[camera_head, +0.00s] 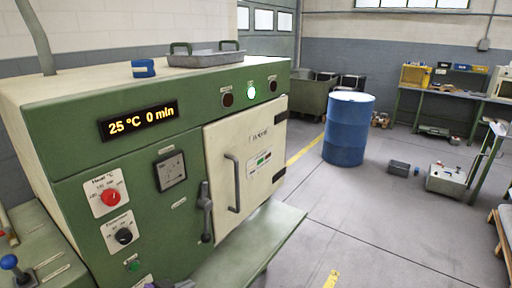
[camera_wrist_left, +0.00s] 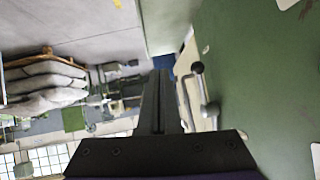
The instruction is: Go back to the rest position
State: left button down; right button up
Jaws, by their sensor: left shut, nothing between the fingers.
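My left gripper (camera_wrist_left: 160,78) shows in the left wrist view with its dark fingers together and nothing between them. In the head view only a small dark and purple part of it (camera_head: 160,284) shows at the bottom edge, in front of the green machine (camera_head: 75,155). In the left wrist view the gripper is beside the machine's green front (camera_wrist_left: 262,70), with a lever with a round knob (camera_wrist_left: 197,68) to the right of the fingers. The gripper appears apart from the machine. My right gripper is in neither view.
The machine's cream door (camera_head: 255,140) looks closed, with a bar handle (camera_head: 233,183) and a dark lever (camera_head: 206,212) at its left. A green ledge (camera_head: 265,240) juts out below it. A blue barrel (camera_head: 348,130) stands behind on open grey floor. A metal tray (camera_head: 205,59) lies on top.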

pick_arm(q)
jog(key=s+d+n+g+y+p, duration=0.1)
jog(key=s+n+g+y, duration=0.1)
jog(key=s, duration=0.8)
jog(key=s+d+f+n+g+y+p, duration=0.1)
jog(key=s+n, duration=0.3)
jog(key=s, duration=0.6)
jog(key=shift+d+f+g+y+p, duration=0.2)
jog(key=shift+d+g+y+p, duration=0.4)
jog(key=shift+g, duration=0.3)
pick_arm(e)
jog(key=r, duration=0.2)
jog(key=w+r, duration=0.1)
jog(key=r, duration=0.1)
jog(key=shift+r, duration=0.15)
